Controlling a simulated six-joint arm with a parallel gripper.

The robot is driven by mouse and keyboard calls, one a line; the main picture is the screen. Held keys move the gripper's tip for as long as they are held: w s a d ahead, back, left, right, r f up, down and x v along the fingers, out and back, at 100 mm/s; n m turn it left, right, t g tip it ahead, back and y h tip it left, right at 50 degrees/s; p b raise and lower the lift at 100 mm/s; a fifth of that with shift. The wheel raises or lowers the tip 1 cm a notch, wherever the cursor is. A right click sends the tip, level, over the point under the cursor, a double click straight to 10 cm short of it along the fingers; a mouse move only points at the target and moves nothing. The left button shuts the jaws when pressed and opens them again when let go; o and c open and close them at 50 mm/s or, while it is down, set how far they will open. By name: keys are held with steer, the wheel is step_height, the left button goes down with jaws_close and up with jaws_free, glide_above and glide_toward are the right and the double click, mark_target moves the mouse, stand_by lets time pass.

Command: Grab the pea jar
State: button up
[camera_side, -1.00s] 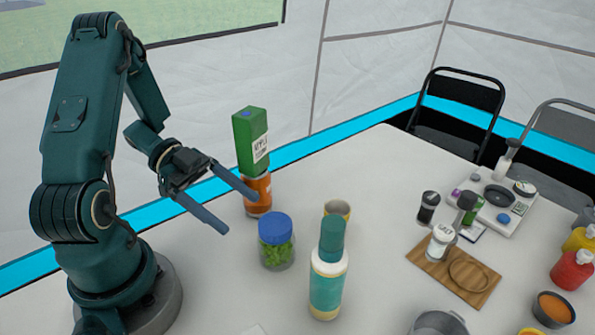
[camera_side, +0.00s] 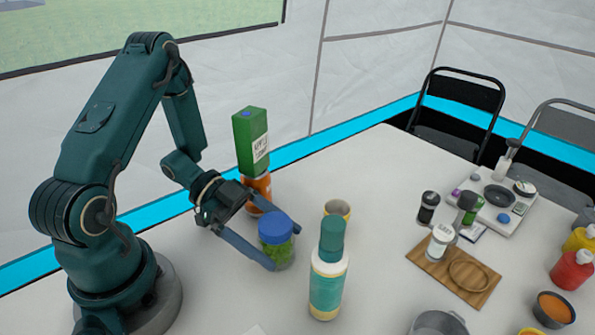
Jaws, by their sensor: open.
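The pea jar (camera_side: 277,240) is a clear jar with green contents and a blue lid, upright on the white table. My gripper (camera_side: 284,249) is open, low over the table, with its fingers reaching on either side of the jar. One finger is at the jar's near left side, and the other passes behind toward its right. I cannot tell whether either finger touches the glass.
A green carton (camera_side: 250,142) stands on an orange jar (camera_side: 258,191) just behind my gripper. A teal-capped bottle (camera_side: 327,283) is close at the jar's right, with a small cup (camera_side: 337,209) behind it.

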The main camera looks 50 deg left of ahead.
steer(key=c, duration=1.4)
steer(key=shift+r, duration=0.1)
